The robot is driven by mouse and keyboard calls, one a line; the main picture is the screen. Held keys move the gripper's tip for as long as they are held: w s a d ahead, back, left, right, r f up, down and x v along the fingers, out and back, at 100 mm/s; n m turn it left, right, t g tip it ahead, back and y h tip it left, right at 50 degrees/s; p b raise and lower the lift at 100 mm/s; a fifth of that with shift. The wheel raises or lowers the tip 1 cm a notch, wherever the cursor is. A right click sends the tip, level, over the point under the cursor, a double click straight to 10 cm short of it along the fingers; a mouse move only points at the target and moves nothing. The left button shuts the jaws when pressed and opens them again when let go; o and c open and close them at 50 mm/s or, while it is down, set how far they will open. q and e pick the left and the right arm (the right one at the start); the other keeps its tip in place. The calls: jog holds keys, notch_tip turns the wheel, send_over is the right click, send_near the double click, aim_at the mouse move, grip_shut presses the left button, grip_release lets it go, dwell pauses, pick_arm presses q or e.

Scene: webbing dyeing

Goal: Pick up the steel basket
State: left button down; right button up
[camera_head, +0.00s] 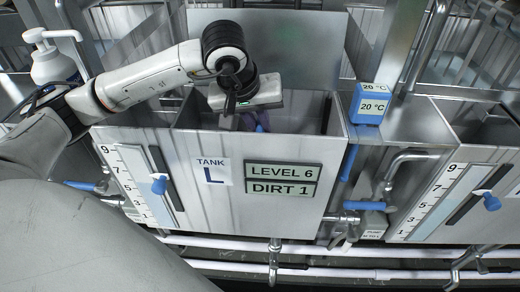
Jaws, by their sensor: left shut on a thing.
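My left arm reaches in from the left, and my left gripper (246,112) points down into the open top of the tank marked L (240,150). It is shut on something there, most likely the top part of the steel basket. The basket is hidden by the gripper and the tank's front wall, so its shape cannot be made out. A small purple-blue patch (262,120) shows just below the gripper, inside the tank. My right gripper is not in view.
The tank front carries a "LEVEL 6, DIRT 1" sign (283,180) and a level scale (140,185). A blue 20 °C display (369,104) stands at the tank's right corner. Another tank (470,195) is at the right. A white pump bottle (53,62) stands at the upper left.

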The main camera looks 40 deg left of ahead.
pick_arm(q)
jog(key=shift+r, duration=0.15)
notch_tip(320, 180, up, 10)
jog(key=shift+f, duration=0.1)
dwell(0.4)
